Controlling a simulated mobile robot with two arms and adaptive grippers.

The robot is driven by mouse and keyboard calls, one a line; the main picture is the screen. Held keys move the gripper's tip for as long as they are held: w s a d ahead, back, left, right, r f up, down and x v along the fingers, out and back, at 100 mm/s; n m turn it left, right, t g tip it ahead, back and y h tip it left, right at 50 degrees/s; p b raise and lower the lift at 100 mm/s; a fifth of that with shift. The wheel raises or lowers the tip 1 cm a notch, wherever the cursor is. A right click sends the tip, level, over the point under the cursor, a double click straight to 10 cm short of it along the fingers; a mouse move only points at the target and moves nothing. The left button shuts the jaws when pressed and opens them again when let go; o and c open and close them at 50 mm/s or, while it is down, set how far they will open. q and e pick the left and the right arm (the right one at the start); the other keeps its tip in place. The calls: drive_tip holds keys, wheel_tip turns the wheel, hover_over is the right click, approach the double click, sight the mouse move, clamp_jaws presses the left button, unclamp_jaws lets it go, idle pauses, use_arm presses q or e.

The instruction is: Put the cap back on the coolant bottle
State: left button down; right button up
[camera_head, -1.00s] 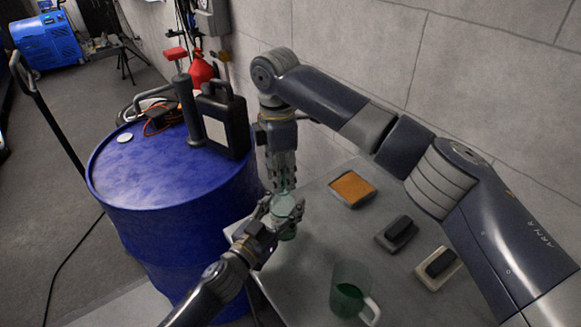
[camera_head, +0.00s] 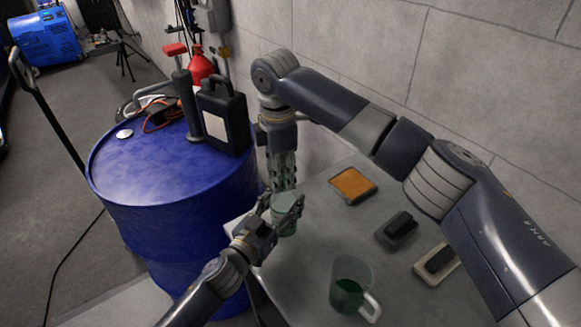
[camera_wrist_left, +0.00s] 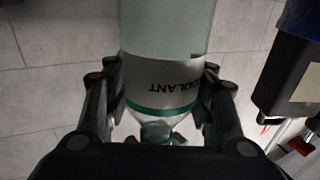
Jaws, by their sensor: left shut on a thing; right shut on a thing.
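The coolant bottle (camera_head: 286,222), pale green and clear, stands roughly upright above the near left part of the bench. My left gripper (camera_head: 284,206) is shut around it from the side. In the left wrist view the bottle (camera_wrist_left: 165,85), with its COOLANT label and green band, lies between the fingers of my left gripper (camera_wrist_left: 158,100). My right gripper (camera_head: 284,186) points down directly above the bottle's top, with its fingers closed together. The cap between them is hidden, and I cannot tell whether it touches the neck.
A wall rises behind.

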drive_tip(key=m, duration=0.5)
drive_tip(key=shift+w+a+m, duration=0.1)
drive_tip(key=shift+m, duration=0.2)
drive_tip(key=m, duration=0.7)
drive_tip(key=shift+w, duration=0.15)
drive_tip(key=m, duration=0.5)
drive_tip(key=shift+w+m, duration=0.1)
drive_tip(key=shift+m, duration=0.2)
drive_tip(key=m, duration=0.5)
drive_tip(key=shift+m, duration=0.3)
drive_tip(key=m, duration=0.5)
drive_tip(key=shift+d+m, duration=0.2)
drive_tip(key=shift+m, duration=0.1)
drive_tip(key=shift+o, duration=0.4)
drive_tip(key=m, duration=0.3)
drive_tip(key=shift+d, duration=0.15)
drive_tip(key=shift+o, duration=0.2)
drive_tip(key=m, duration=0.3)
drive_tip(key=shift+m, duration=0.3)
drive_tip(key=m, duration=0.6)
drive_tip(key=shift+s+d, duration=0.15)
drive_tip(key=shift+s, duration=0.05)
drive_tip(key=m, duration=0.6)
drive_tip(key=shift+m, duration=0.4)
drive_tip(key=shift+c, duration=0.4)
